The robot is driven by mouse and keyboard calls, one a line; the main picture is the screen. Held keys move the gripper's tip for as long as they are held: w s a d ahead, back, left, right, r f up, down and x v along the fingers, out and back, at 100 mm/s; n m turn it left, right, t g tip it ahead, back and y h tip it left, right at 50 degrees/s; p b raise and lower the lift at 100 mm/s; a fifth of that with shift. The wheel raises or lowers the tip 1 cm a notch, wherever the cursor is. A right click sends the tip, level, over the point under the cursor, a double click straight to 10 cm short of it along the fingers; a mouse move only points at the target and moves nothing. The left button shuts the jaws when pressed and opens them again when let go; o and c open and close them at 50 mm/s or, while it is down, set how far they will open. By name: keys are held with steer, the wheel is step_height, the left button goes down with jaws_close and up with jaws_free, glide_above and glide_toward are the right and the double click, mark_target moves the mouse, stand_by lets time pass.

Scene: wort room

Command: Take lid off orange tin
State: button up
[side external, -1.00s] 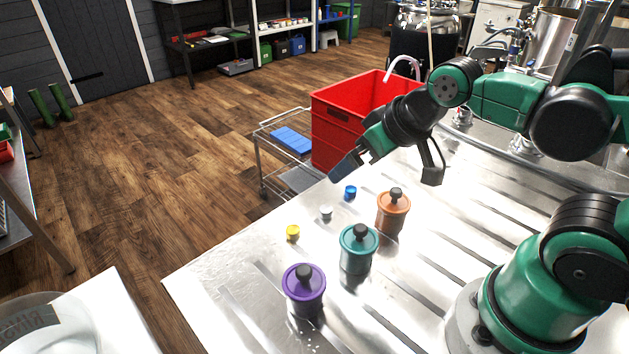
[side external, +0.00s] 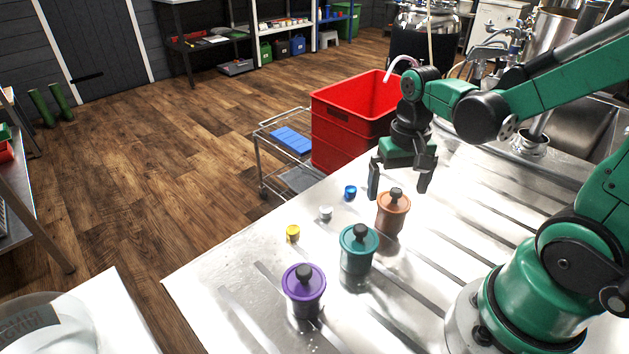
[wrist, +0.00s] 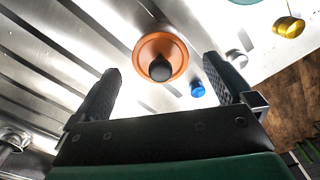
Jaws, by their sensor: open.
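The orange tin (side external: 391,216) stands upright on the metal table, with its orange lid (side external: 395,200) on top. The lid has a dark round knob (side external: 396,192). The lid (wrist: 150,50) and knob (wrist: 160,68) also show in the wrist view, ahead of the fingertips and between their lines. My gripper (side external: 398,190) is open and empty, fingers pointing down, just behind and above the tin in the side view. In the wrist view my gripper (wrist: 160,72) has its two dark fingers wide apart, touching nothing.
A teal tin (side external: 357,255) and a purple tin (side external: 304,290) stand nearer the camera. Small blue (side external: 350,192), white (side external: 325,213) and yellow (side external: 293,233) pieces lie left of the tins. A red crate (side external: 345,125) stands behind the table edge.

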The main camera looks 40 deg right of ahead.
steer(key=shift+f, duration=1)
steer(key=shift+c, duration=0.2)
steer(key=c, duration=1.1)
steer(key=shift+o, duration=0.2)
steer(key=shift+r, duration=0.1)
